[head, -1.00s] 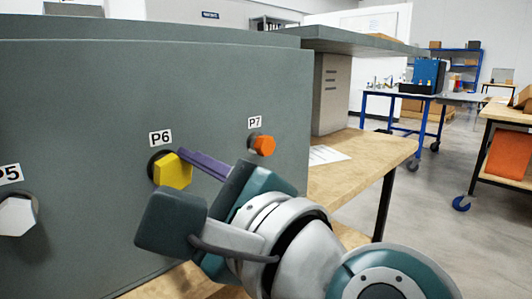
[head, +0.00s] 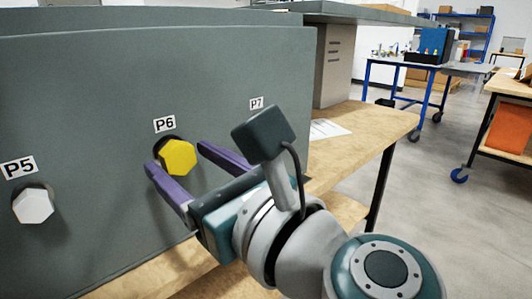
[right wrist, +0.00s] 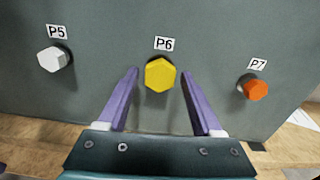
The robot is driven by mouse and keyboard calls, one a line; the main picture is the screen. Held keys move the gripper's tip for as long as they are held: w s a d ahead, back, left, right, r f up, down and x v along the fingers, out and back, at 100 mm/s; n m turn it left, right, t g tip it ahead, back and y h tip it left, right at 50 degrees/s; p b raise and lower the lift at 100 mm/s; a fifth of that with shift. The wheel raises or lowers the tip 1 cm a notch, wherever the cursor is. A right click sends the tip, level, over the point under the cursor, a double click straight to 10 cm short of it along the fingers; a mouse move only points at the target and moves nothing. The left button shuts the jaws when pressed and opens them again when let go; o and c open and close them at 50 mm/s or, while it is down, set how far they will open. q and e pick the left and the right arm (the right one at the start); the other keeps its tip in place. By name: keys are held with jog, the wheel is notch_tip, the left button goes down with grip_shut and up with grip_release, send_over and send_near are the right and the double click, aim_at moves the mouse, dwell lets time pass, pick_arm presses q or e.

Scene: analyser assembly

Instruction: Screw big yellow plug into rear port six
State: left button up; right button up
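The big yellow hexagonal plug (head: 178,157) sits at the port labelled P6 on the grey analyser panel (head: 80,110). A dark rim shows around its upper left edge in the head view. In the right wrist view the yellow plug (right wrist: 160,74) lies just beyond and between the fingertips, under the P6 label. My right gripper (head: 174,156) is open, with one purple finger on each side of the plug and a gap to it on both sides. Its open fingers also show in the right wrist view (right wrist: 160,78). How deep the plug sits is hidden. My left gripper is not in view.
A white plug (head: 33,205) sits at P5 to the left. An orange plug (right wrist: 256,88) sits at P7 to the right, hidden behind my gripper in the head view. A wooden bench (head: 370,125) runs below the panel. Wheeled tables stand farther right.

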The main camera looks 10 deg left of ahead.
jog(key=shift+f+n, duration=0.15)
jog(key=shift+n, duration=0.35)
jog(key=n+b, duration=0.3)
jog(key=n, duration=0.7)
jog(key=shift+f+b, duration=0.2)
jog(key=shift+b, duration=0.15)
jog(key=n, duration=0.4)
jog(key=shift+b, duration=0.35)
jog(key=n, duration=0.4)
jog(key=shift+r, duration=0.2)
jog(key=n, duration=0.5)
jog(key=shift+r, duration=0.1)
grip_shut()
